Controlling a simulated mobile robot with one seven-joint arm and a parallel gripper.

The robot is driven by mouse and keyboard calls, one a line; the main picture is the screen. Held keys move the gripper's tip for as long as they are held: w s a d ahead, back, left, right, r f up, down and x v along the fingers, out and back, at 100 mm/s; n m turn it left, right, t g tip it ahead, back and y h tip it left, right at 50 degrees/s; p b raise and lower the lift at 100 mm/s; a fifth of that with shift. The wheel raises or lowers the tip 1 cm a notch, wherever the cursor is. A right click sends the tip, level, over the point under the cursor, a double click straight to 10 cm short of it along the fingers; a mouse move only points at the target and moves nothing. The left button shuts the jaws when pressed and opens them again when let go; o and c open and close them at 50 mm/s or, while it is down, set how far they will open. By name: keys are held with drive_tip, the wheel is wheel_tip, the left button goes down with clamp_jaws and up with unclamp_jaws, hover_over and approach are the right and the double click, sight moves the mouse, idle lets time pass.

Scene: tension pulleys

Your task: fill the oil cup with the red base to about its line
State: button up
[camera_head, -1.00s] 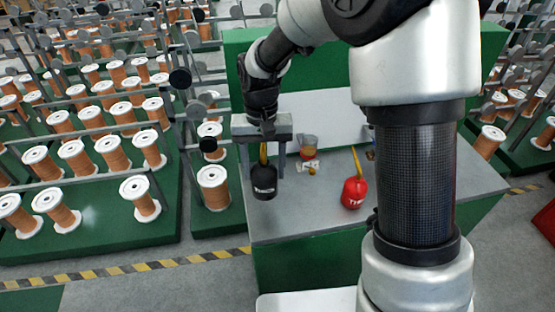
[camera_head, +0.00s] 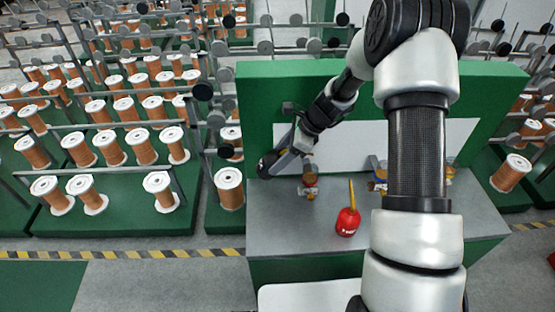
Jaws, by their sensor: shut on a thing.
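The oil cup with the red base (camera_head: 310,181) stands on the grey bench near the back, left of centre. Its upper part is partly hidden by my gripper and its level and line are too small to read. My gripper (camera_head: 284,158) is shut on a black oil can (camera_head: 267,164) and tilts it to the left of that cup, above the bench's left end. The can's spout is not clearly visible, so I cannot tell whether its tip is over the cup or whether oil is flowing.
A red oil can (camera_head: 348,223) with a yellow spout stands upright at the front middle of the bench (camera_head: 290,225). Another cup with a blue base (camera_head: 379,182) stands at the back, beside my arm. A green and white panel (camera_head: 270,95) closes the bench's back.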

drive_tip(key=shift+a+f+y+b, duration=0.15)
drive_tip(key=shift+y+b, duration=0.45)
drive_tip(key=shift+b, duration=0.6)
drive_tip(key=shift+a+f+y+b, duration=0.15)
drive_tip(key=shift+y+b, duration=0.45)
drive_tip(key=shift+b, duration=0.55)
drive_tip(key=shift+y+b, duration=0.3)
drive_tip(key=shift+b, duration=0.15)
drive_tip(key=shift+r+t, duration=0.25)
drive_tip(key=shift+t, duration=0.05)
drive_tip(key=shift+d+y+b, duration=0.1)
drive_tip(key=shift+y+b, duration=0.4)
drive_tip(key=shift+b, duration=0.05)
drive_tip(key=shift+d+r+y+b, duration=0.15)
drive_tip(key=shift+r+y+b, duration=0.15)
drive_tip(key=shift+y+b, duration=0.35)
drive_tip(key=shift+r+y, duration=0.45)
drive_tip(key=shift+d, duration=0.1)
drive_tip(key=shift+d+r+t+y, duration=0.1)
drive_tip(key=shift+r+t+y, duration=0.2)
drive_tip(key=shift+y, duration=0.1)
drive_tip(key=shift+d+r, duration=0.1)
drive_tip(key=shift+r, duration=0.1)
